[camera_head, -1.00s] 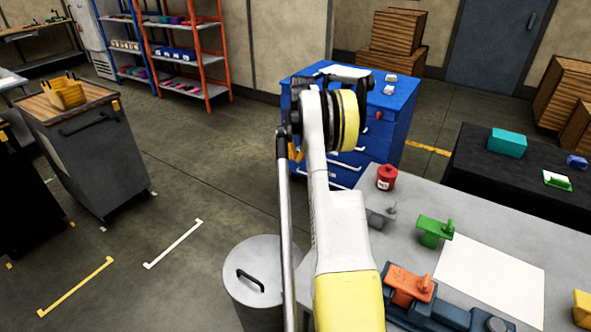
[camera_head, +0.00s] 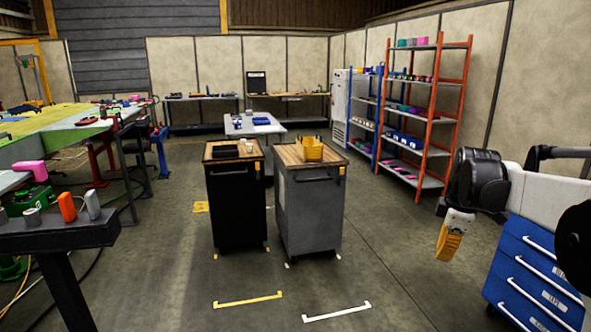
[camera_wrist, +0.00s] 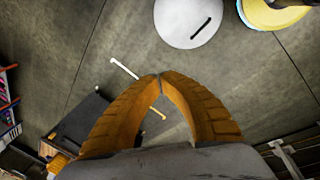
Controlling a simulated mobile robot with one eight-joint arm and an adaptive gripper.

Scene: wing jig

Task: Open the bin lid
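The bin's round light-grey lid (camera_wrist: 180,22) with a dark bar handle (camera_wrist: 207,29) shows at the top of the wrist view, cut off by the frame edge. It looks flat and closed, and the bin's body is hidden below it. The bin is not in the head view. My gripper (camera_wrist: 158,78) has two orange fingers whose tips meet, with nothing between them. It is apart from the lid, which lies above the fingertips in the picture. In the head view my gripper (camera_head: 450,240) hangs at the right, seen from the side.
A black cart (camera_head: 237,205) and a grey cart (camera_head: 310,210) stand mid-floor. A blue drawer cabinet (camera_head: 535,280) is at lower right, with shelves (camera_head: 425,110) behind. Workbenches line the left. The floor in front of the carts is clear, with a white line (camera_head: 337,312).

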